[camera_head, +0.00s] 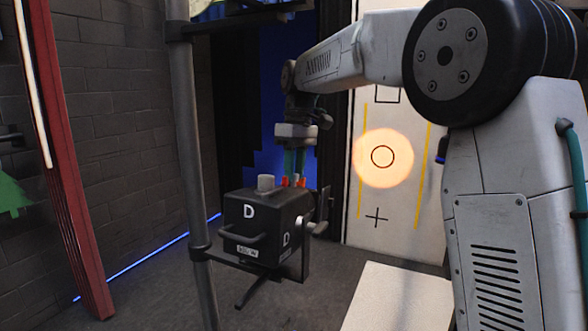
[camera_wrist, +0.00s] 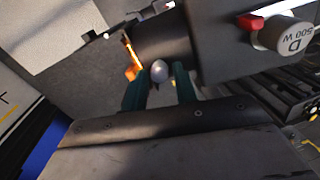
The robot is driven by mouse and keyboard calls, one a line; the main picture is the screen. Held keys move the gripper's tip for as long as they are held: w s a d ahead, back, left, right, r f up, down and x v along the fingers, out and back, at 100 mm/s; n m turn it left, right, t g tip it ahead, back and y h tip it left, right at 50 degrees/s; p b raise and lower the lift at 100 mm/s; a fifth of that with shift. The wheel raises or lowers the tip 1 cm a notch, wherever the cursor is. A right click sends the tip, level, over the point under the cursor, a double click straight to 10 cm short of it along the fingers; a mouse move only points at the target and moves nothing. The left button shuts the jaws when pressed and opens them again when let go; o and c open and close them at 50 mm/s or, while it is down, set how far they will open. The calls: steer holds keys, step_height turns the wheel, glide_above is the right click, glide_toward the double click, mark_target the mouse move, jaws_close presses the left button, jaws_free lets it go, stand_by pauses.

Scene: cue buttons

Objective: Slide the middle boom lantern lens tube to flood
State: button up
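The lantern is a black box (camera_head: 262,228) marked D, hung beside a grey pole in the head view. Its dark lens tube (camera_wrist: 165,37) shows in the wrist view, with a silver knob (camera_wrist: 160,71) on it and an orange glow along its left end. My gripper (camera_head: 294,178) points down at the lantern's far side in the head view. In the wrist view the teal fingers of my gripper (camera_wrist: 161,78) stand on either side of the knob, with small gaps. The fingers look open; contact with the knob is not clear. The tube is hidden in the head view.
A round warm light spot (camera_head: 383,170) lies over a circle on the white panel (camera_head: 385,228), between yellow lines. A vertical pole (camera_head: 188,150) stands left of the lantern. A red slatted post (camera_head: 68,170) and brick wall are farther left.

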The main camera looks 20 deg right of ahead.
jaws_close()
steer(key=shift+s+a+r, duration=0.25)
steer(key=shift+s+a, duration=0.9)
steer(key=shift+a, duration=0.05)
jaws_free()
steer(key=shift+s+a, duration=0.1)
steer(key=shift+a, duration=0.05)
